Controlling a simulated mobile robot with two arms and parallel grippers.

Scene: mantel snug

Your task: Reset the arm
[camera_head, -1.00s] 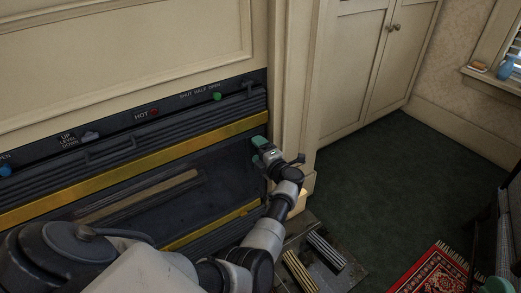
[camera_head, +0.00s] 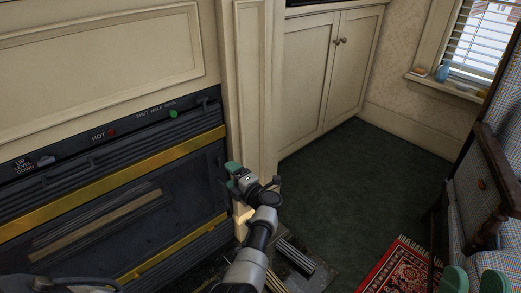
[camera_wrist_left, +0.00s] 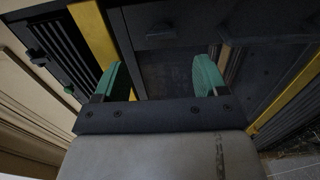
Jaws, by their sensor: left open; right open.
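My left arm comes up from the bottom of the head view. Its gripper (camera_head: 233,178), with green fingertips, is open in front of the cream pillar at the right end of the dark fireplace panel (camera_head: 85,240). In the left wrist view the same gripper (camera_wrist_left: 163,78) has its two green fingers wide apart with nothing between them; the dark panel and yellow bars lie beyond. My right gripper (camera_head: 474,281) shows only its green fingertips, apart, at the bottom right edge of the head view. Nothing is seen held there.
The panel carries a red knob (camera_head: 112,132), a green knob (camera_head: 173,114) and a yellow bar (camera_head: 110,180). A cream cupboard (camera_head: 330,80) stands behind. A checked armchair (camera_head: 480,190) is at right, with a red rug (camera_head: 402,268) in front. The green carpet between is clear.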

